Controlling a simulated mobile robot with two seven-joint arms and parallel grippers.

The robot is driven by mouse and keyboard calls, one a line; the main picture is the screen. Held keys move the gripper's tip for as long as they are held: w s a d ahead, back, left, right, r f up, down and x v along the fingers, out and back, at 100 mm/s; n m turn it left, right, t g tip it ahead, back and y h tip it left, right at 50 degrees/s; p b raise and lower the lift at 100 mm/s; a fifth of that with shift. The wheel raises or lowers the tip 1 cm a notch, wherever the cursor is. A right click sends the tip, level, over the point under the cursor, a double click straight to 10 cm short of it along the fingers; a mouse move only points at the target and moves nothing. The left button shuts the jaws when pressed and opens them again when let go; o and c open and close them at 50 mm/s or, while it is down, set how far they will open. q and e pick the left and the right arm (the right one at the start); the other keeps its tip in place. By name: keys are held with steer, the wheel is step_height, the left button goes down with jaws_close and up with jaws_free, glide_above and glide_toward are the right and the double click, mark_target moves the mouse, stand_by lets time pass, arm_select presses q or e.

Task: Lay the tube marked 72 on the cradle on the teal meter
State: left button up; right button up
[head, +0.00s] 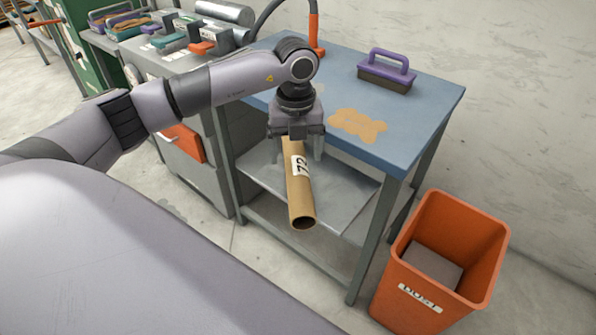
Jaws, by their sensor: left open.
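The brown cardboard tube (300,196) has a white label whose marking reads as 72, seen turned. Its open end points toward me and down. My left gripper (302,150) is open, pointing down, with its fingers on either side of the tube's far part. I cannot tell whether the tube touches the fingers or what supports it. A small teal unit (168,41) stands on the grey cabinet at the upper left, beyond my arm. It is too small to make out its cradle. My right gripper is not in view.
Beside the teal unit is an orange-red one (202,48). The blue-topped table (420,110) holds a purple-handled brush (386,72) and has a grey lower shelf (345,200). An orange bin (400,300) stands at the right. A silver roll (224,12) lies behind the units.

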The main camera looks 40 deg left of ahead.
mark_target(297, 163)
arm_select(q)
step_height(297, 163, down, 4)
steer(key=shift+d+f, duration=0.1)
steer(key=c, duration=1.2)
steer(key=shift+c, duration=0.4)
